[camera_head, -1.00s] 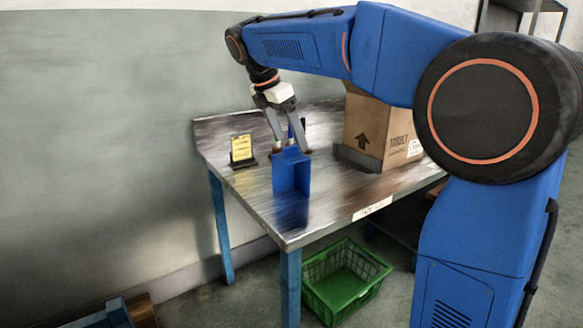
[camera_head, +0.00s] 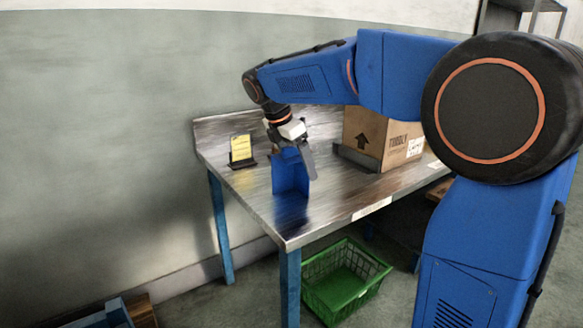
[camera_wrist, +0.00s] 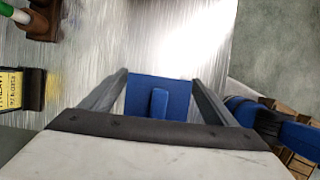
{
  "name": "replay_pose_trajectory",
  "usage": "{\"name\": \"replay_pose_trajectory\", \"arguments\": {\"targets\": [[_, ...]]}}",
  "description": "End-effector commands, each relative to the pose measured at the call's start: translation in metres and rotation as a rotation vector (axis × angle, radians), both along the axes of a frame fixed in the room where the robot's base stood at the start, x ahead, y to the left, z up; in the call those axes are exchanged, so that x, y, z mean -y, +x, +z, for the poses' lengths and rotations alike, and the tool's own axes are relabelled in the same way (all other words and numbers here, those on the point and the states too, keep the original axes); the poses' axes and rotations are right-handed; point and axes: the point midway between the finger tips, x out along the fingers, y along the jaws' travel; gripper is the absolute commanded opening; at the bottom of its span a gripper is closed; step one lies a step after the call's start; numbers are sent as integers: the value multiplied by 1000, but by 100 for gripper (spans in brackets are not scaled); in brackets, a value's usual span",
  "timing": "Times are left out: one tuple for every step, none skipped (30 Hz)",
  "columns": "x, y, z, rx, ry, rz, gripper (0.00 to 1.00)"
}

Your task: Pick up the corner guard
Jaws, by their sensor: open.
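The corner guard (camera_head: 291,178) is a blue angled piece standing upright on the metal table (camera_head: 345,200). My gripper (camera_head: 294,162) is at its upper part, pointing down, with one finger in front of its right side in the head view. In the wrist view the guard (camera_wrist: 174,88) shows between my two open fingers (camera_wrist: 160,80), with a raised blue rib in its middle. The gripper hides part of the guard's top in the head view.
A cardboard box (camera_head: 368,138) stands at the table's back right. A yellow sign in a black stand (camera_head: 241,150) is at the left; it also shows in the wrist view (camera_wrist: 12,90). The table's front is clear.

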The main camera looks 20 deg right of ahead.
Motion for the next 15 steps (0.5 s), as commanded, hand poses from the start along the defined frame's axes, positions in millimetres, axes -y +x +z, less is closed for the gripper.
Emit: {"name": "replay_pose_trajectory", "arguments": {"targets": [[0, 0, 0, 0, 0, 0, 81], [0, 0, 0, 0, 0, 0, 81], [0, 0, 0, 0, 0, 0, 81], [0, 0, 0, 0, 0, 0, 81], [0, 0, 0, 0, 0, 0, 76], [0, 0, 0, 0, 0, 0, 67], [0, 0, 0, 0, 0, 0, 60], [0, 0, 0, 0, 0, 0, 53], [0, 0, 0, 0, 0, 0, 43], [0, 0, 0, 0, 0, 0, 39], [0, 0, 0, 0, 0, 0, 39], [0, 0, 0, 0, 0, 0, 35], [0, 0, 0, 0, 0, 0, 35], [0, 0, 0, 0, 0, 0, 35], [0, 0, 0, 0, 0, 0, 35]]}}
